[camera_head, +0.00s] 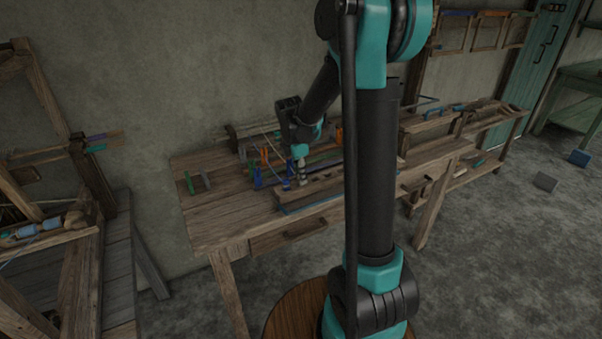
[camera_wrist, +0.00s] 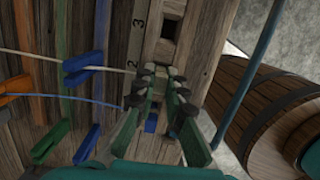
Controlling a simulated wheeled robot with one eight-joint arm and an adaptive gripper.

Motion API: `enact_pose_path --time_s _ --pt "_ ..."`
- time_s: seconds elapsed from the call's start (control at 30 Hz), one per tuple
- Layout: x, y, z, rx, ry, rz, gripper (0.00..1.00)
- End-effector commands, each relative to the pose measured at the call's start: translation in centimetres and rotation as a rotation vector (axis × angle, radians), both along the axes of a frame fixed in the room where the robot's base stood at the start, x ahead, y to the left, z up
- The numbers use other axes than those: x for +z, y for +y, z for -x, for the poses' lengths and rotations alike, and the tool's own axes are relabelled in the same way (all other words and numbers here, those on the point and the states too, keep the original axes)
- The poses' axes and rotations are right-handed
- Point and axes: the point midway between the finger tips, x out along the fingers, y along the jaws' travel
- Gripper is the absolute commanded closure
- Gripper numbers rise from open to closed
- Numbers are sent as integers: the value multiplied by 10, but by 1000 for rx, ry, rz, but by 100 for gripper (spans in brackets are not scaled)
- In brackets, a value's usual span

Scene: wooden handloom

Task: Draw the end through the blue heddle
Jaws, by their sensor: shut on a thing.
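My gripper (camera_wrist: 163,88) is low over the wooden bench in the wrist view, its fingers drawn close together. A small blue piece (camera_wrist: 152,124) shows between the fingers. A thin blue thread (camera_wrist: 65,99) runs from the left to the left finger, where its end is hidden. A pale thread (camera_wrist: 30,55) also runs toward the fingertips. Two blue clip-like pieces stand left of my gripper, an upper one (camera_wrist: 82,75) and a lower one (camera_wrist: 86,146). I cannot tell which is the blue heddle. In the head view my gripper (camera_head: 301,178) is right of the upright blue pieces (camera_head: 258,178).
A green piece (camera_wrist: 48,142) and an orange bar (camera_wrist: 15,88) are left of my gripper. A numbered strip (camera_wrist: 136,45) runs along the wood. A barrel (camera_wrist: 250,105) stands on the right below. The bench (camera_head: 215,225) has bare space at its front left.

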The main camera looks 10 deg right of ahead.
Motion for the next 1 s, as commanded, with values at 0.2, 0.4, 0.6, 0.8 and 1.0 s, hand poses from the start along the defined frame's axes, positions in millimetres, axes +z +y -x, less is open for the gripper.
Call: enact_pose_path --time_s 0.2,0.4,0.6,0.8,1.0 --pt "-1 0 0 0 0 0 100" --pt "-1 0 0 0 0 0 74" --pt "-1 0 0 0 0 0 65" --pt "0 0 0 0 0 0 65" --pt "21 3 1 0 0 0 65"
